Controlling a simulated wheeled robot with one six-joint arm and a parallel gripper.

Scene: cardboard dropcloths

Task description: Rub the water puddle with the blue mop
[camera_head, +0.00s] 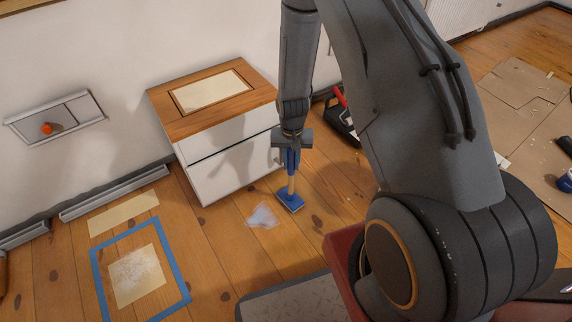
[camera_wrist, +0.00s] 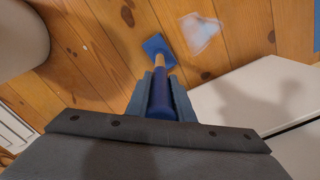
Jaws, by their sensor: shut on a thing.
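My gripper (camera_head: 291,150) is shut on the handle of the blue mop (camera_head: 289,202) and holds it near the floor. The mop has a blue grip, a wooden shaft and a flat blue head. In the wrist view the mop (camera_wrist: 159,47) points away from my gripper (camera_wrist: 160,95), with its head over the floorboards. The water puddle (camera_head: 262,216) is a pale, shiny patch on the wooden floor just left of the mop head. In the wrist view the puddle (camera_wrist: 200,32) lies to the right of the head, apart from it. I cannot tell whether the head touches the floor.
A white cabinet with a wooden top (camera_head: 216,90) stands behind the puddle. A blue tape frame (camera_head: 97,278) surrounds a dusty paper sheet (camera_head: 136,275) at left. A black tray with a red-handled roller (camera_head: 341,115) lies behind my arm. Cardboard (camera_head: 522,90) covers the floor at right.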

